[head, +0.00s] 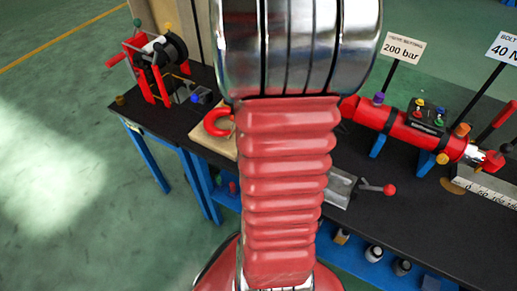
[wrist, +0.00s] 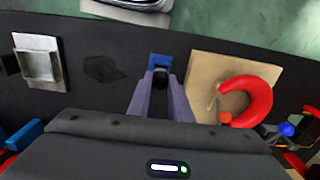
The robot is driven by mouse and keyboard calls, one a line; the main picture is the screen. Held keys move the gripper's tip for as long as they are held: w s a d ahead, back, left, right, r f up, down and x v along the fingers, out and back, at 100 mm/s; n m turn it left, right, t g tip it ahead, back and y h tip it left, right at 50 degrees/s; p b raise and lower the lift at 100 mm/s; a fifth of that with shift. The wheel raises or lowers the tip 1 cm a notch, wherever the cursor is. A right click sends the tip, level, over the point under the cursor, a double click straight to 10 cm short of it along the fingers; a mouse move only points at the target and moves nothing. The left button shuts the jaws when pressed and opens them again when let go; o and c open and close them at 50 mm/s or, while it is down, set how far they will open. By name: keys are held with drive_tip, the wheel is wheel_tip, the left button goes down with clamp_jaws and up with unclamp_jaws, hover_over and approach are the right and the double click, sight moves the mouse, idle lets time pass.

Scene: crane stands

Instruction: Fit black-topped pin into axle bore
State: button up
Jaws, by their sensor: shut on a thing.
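My gripper (wrist: 160,90) reaches out from the bottom of the wrist view, its two grey fingers shut on a small dark piece. This looks like the top of the black-topped pin (wrist: 160,77); its shaft is hidden. A small blue block (wrist: 160,62) shows just beyond the fingertips; I cannot tell whether the pin touches it. In the head view my own arm hides the gripper and the pin. A stand with red brackets and a black drum (head: 165,50) is at the upper left of the head view. I cannot make out the axle bore in either view.
A red shackle (wrist: 262,102) lies on a tan board (wrist: 205,75) right of the fingers. A metal block (wrist: 38,62) is at the left. A red cylinder (head: 415,132) lies along the bench (head: 400,205) in the head view. Bench left of the board has some bare room.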

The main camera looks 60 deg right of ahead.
drive_tip(key=shift+r, duration=0.1)
clamp_jaws()
drive_tip(key=shift+r, duration=3.25)
